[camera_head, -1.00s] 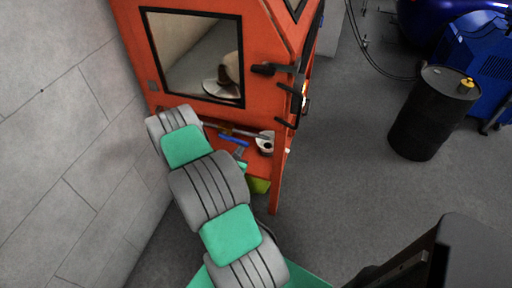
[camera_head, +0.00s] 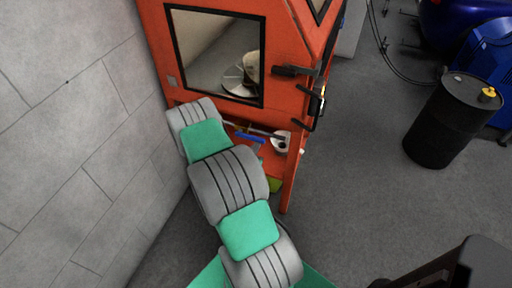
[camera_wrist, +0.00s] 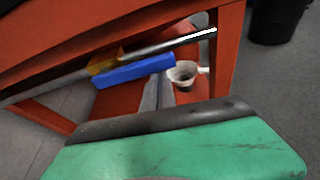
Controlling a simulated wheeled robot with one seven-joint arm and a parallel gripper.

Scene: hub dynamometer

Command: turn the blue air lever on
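The blue air lever (camera_wrist: 133,71) is a flat bar beside a yellow-brown fitting (camera_wrist: 104,61) on a grey pipe (camera_wrist: 60,83) under the orange cabinet. It lies roughly along the pipe in the wrist view. It also shows in the head view (camera_head: 249,138), small, beyond my arm. A green part with a dark edge, seemingly my gripper (camera_wrist: 165,140), fills the bottom of the wrist view. It is below the lever in that picture and appears apart from it.
The orange cabinet (camera_head: 285,110) has a window and dark handles (camera_head: 300,72). A white cup-like part (camera_wrist: 184,74) is right of the lever. An orange leg (camera_wrist: 225,50) stands farther right. A grey wall (camera_head: 70,130) is left. A black drum (camera_head: 447,120) stands on open floor at right.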

